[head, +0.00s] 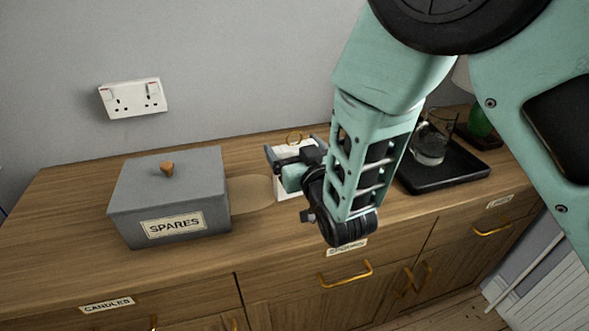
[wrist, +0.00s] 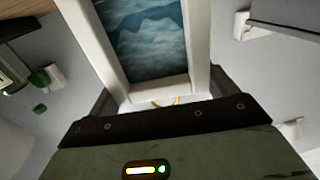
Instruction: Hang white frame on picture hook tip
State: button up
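The white frame (head: 285,188) is at the middle of the sideboard, partly hidden by my gripper, with a brass ring (head: 294,138) at its top. In the wrist view the white frame (wrist: 200,45) holds a dark blue water picture, and part of a yellow ring (wrist: 176,101) shows at its near end. My gripper (head: 293,152) has one finger on each side of the frame. The fingers appear to press its side edges, so it looks shut on it. Whether the frame's lower edge touches the sideboard is unclear. I cannot make out the picture hook in either view.
A grey lidded box (head: 170,195) labelled SPARES stands left on the wooden sideboard (head: 60,215), with a pale round mat (head: 250,194) beside it. A black tray (head: 445,178) with a glass jug (head: 430,146) is at right. A double socket (head: 133,98) is on the wall.

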jog(key=c, duration=0.6)
jog(key=shift+c, duration=0.2)
jog(key=shift+r, duration=0.15)
